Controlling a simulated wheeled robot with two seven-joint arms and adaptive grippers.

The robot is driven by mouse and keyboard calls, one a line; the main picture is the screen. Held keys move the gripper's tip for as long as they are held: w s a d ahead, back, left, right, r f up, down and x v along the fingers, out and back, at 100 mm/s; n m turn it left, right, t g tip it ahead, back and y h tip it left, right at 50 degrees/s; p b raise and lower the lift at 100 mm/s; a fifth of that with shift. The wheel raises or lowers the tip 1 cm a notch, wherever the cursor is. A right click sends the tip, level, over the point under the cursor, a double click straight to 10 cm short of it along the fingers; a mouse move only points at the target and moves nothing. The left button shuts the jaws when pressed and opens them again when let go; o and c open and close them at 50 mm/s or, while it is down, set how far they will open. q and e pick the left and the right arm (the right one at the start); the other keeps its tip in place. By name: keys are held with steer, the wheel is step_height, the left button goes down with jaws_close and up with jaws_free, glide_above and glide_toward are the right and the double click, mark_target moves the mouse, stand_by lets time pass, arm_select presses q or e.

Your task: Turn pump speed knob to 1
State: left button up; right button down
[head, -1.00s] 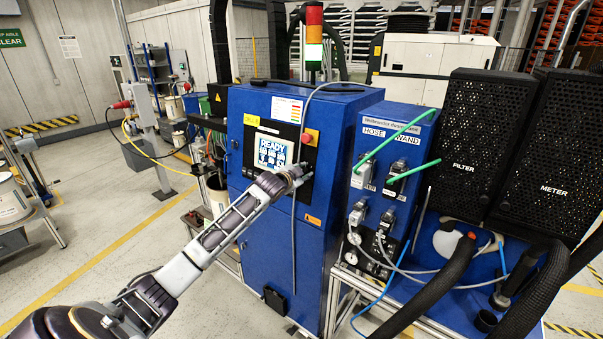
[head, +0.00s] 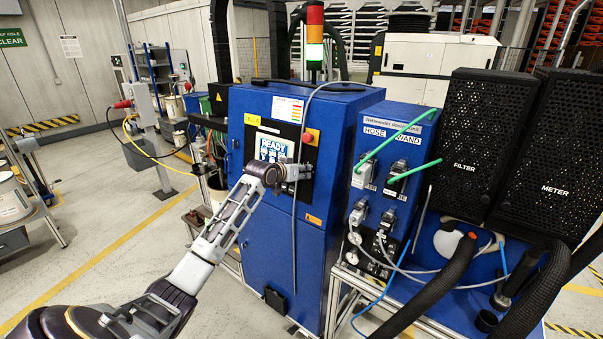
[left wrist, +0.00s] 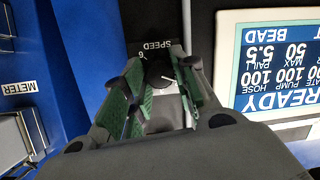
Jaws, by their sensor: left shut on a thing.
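The speed knob (left wrist: 159,74) shows in the left wrist view as a dark round knob with a white pointer line, below the SPEED label (left wrist: 157,45). A number 6 shows at its upper left; the other marks are hidden by the fingers, so I cannot read the setting. My left gripper (left wrist: 160,84) has its green-padded fingers on either side of the knob, shut on it. In the head view my left gripper (head: 301,172) reaches the dark panel on the blue pump cabinet (head: 283,235), and its hand hides the knob.
A lit screen (head: 269,148) reading READY sits left of my gripper. A red stop button (head: 307,137) is just above it. A grey cable hangs down the cabinet front. The hose and wand panel (head: 390,150) stands to the right.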

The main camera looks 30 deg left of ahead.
arm_select(q)
steer(key=n+h, duration=0.1)
steer(key=n, duration=0.2)
steer(key=shift+f, duration=0.2)
steer(key=shift+n, duration=0.6)
arm_select(e)
steer(key=shift+a, duration=0.4)
arm_select(q)
steer(key=shift+a, duration=0.1)
arm_select(e)
steer(key=shift+d, duration=0.25)
arm_select(q)
steer(key=o, duration=1.1)
steer(key=shift+r, duration=0.1)
steer(key=shift+c, duration=0.2)
arm_select(e)
steer(key=shift+d, duration=0.1)
arm_select(q)
steer(key=shift+s+r, duration=0.1)
steer(key=shift+s, duration=0.1)
steer(key=v, duration=1.1)
steer(key=shift+s+a+r, duration=0.15)
steer(key=shift+s+a, duration=0.05)
steer(key=shift+a, duration=0.05)
